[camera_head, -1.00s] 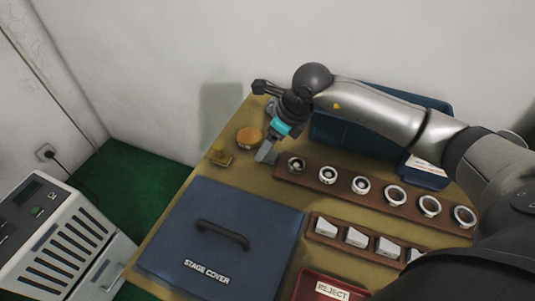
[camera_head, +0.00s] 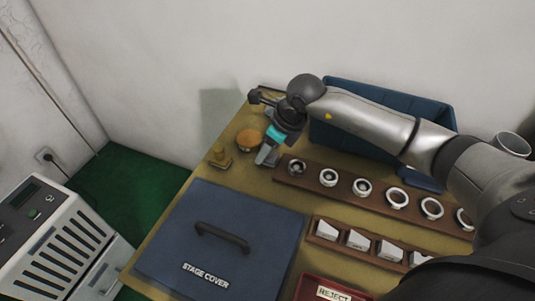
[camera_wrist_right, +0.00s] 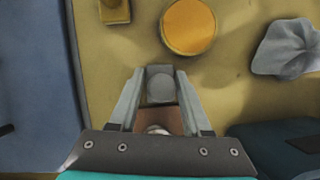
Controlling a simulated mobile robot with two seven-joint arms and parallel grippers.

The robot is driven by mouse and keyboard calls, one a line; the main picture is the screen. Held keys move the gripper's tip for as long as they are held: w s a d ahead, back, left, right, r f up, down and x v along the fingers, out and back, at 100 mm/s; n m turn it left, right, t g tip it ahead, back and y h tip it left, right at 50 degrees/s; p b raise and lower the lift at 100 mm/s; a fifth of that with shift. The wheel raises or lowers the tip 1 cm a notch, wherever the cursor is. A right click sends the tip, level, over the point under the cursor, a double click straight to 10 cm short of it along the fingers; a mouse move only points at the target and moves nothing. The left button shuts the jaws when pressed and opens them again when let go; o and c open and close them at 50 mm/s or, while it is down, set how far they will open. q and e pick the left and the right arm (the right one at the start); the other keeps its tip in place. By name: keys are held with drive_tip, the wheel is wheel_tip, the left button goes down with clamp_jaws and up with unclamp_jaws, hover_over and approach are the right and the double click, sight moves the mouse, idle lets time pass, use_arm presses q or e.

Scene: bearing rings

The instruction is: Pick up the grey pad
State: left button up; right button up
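The grey pad (camera_wrist_right: 160,85) looks like a small grey square with a rounder lighter face. In the right wrist view it lies between the two fingers of my right gripper (camera_wrist_right: 160,76). Gaps show between the pad and both fingers, so the gripper is open around it, not gripping. In the head view my right gripper (camera_head: 266,157) points down to the table between the orange disc (camera_head: 249,139) and the near end of the brown ring rack (camera_head: 280,172); the pad cannot be made out there. My left gripper is not in view.
A small yellowish block (camera_head: 219,156) stands left of the orange disc. A crumpled grey cloth (camera_wrist_right: 286,48) lies at the right in the wrist view. The blue stage cover (camera_head: 180,235), blue bin (camera_head: 395,100) and red reject tray (camera_head: 310,289) surround the area.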

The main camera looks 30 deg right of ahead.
clamp_jaws()
drive_tip(key=shift+r, duration=0.1)
drive_tip(key=shift+r, duration=0.4)
use_arm(q)
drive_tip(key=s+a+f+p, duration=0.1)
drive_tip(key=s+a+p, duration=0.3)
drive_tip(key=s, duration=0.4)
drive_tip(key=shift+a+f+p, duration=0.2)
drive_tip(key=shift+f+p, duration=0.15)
drive_tip(key=shift+p, duration=0.35)
use_arm(e)
wheel_tip(320, 180, up, 19)
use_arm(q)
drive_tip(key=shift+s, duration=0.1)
